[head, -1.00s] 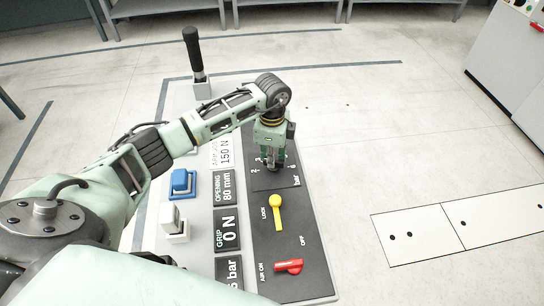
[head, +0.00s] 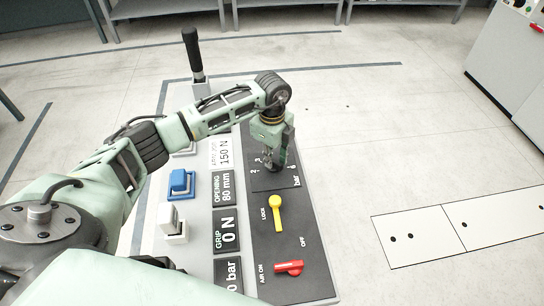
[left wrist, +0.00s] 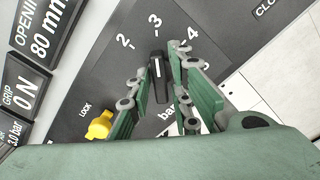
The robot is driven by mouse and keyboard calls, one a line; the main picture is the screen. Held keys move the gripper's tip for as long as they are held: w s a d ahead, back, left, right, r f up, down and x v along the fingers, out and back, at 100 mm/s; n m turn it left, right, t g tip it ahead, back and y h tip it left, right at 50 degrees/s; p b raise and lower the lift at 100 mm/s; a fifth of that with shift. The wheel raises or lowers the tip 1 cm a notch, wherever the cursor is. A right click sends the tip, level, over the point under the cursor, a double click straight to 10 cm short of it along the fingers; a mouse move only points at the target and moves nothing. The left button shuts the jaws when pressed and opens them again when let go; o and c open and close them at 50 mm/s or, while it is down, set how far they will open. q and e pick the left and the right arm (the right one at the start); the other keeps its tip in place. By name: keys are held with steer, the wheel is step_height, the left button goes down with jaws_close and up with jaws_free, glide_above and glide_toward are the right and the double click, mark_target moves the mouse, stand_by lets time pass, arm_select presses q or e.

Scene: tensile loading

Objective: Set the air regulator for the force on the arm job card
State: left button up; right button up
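The black regulator knob (left wrist: 158,80) stands on the dark panel, its far end toward the 3 on a bar scale. My left gripper (head: 274,166) points down over it; in the left wrist view the fingers (left wrist: 160,85) are closed in on both sides of the knob. In the head view the gripper mostly hides the knob. The job card (head: 224,153) reads 150 N. My right gripper is not in view.
Displays read opening 80 mm (head: 227,188) and grip 0 N (head: 228,230). A yellow lock lever (head: 276,212) and red air lever (head: 289,267) sit nearer me on the panel. A black-handled lever (head: 194,58) stands behind.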

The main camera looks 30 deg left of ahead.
arm_select(q)
steer(key=shift+o, duration=0.9)
step_height(320, 180, up, 12)
steer(key=shift+f, duration=0.1)
stand_by(0.3)
